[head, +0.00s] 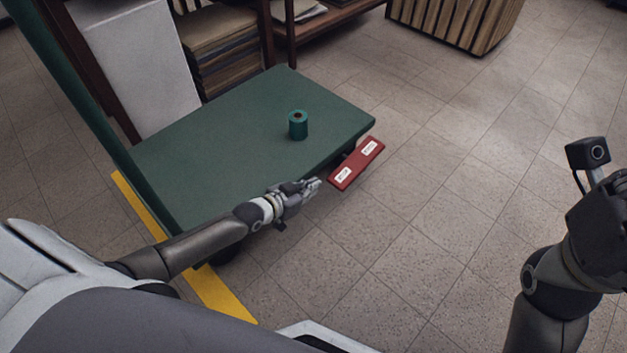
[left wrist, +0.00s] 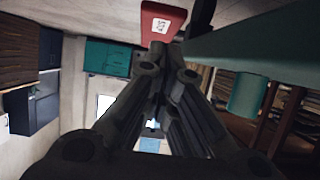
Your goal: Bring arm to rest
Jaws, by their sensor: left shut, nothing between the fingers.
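My left gripper (head: 312,186) is beside the near right edge of the green cart top, and its fingers are shut and empty. They fill the middle of the left wrist view (left wrist: 160,75), close together. A red block with two white labels (head: 356,163) is just beyond the fingertips at the cart's right edge. It also shows at the top of the left wrist view (left wrist: 166,20), apart from the fingers as far as I can tell. My right arm shows at the right edge of the head view, but its fingers are outside the picture.
The green cart top (head: 220,140) carries a teal spool-like cylinder (head: 298,125), also in the left wrist view (left wrist: 248,94). Shelves with stacked material (head: 222,50) stand behind the cart. A yellow strip (head: 222,297) marks the floor. Tiled floor (head: 440,220) to the right is clear.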

